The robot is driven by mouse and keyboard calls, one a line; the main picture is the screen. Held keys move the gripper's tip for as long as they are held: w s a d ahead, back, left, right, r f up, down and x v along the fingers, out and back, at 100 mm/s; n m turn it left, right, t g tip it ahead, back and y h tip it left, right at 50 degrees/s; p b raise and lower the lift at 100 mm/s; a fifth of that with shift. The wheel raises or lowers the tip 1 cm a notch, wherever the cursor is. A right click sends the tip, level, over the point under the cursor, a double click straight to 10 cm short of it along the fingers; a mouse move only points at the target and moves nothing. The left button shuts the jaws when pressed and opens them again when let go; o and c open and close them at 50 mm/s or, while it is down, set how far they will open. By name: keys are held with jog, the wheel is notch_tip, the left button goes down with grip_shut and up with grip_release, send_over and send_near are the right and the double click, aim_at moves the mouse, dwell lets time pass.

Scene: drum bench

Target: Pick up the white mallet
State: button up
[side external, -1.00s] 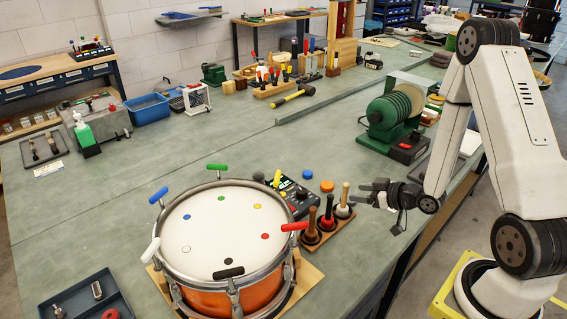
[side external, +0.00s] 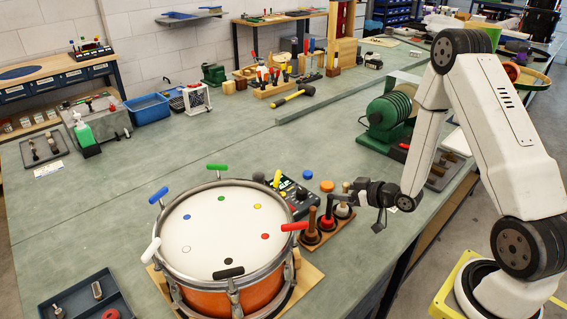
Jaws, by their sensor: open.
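The white mallet (side external: 343,211) stands upright, head down, at the right end of a small wooden rack (side external: 322,240). Its white head shows below my gripper, and the tip of its handle shows just above the fingers. My gripper (side external: 350,197) is open and level at the white mallet's handle, coming from the right. The fingers partly hide the handle. I cannot tell whether they touch it.
A drum (side external: 222,240) with coloured handles around its rim stands left of the rack. A green machine (side external: 390,118) stands farther back on the right. The bench middle is clear.

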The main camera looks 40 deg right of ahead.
grip_shut()
dwell(1.5)
